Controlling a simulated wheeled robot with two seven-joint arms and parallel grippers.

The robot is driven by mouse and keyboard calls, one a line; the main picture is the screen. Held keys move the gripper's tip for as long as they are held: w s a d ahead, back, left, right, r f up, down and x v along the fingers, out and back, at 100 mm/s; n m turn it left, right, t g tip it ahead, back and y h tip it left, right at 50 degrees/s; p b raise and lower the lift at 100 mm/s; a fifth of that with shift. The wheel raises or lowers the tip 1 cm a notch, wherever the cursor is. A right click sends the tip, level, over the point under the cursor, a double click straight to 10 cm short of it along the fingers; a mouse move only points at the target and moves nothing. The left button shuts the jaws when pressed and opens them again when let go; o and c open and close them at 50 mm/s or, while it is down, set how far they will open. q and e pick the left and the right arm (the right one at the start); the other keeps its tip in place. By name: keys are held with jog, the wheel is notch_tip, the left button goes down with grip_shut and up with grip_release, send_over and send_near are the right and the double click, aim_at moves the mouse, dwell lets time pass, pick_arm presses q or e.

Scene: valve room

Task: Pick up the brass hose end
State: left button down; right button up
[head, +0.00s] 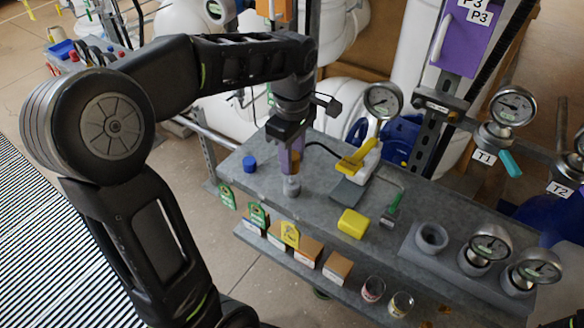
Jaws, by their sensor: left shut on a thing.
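My left gripper (289,160) reaches down over the grey bench and is shut on the brass hose end (296,156), of which only a small brass-coloured patch shows between the fingers. A short grey cylinder (292,186) is directly below the fingertips at the bench top; I cannot tell whether it touches the hose end. My right gripper is not in view.
The grey bench (325,195) carries a blue cap (249,163), a yellow block (352,223), a green-handled tool (395,207) and a gauge with a yellow handle (383,101). Several gauges stand at the right. A lower shelf holds small boxes (308,250) and two glasses (373,289).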

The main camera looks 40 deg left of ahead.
pick_arm(q)
notch_tip(320, 180, up, 6)
jog(key=shift+f, duration=0.2)
dwell(0.4)
jog(key=c, duration=1.6)
grip_release()
jog(key=c, duration=0.6)
jog(key=c, duration=2.2)
grip_release()
jog(key=c, duration=2.2)
grip_release()
jog(key=shift+r, duration=0.1)
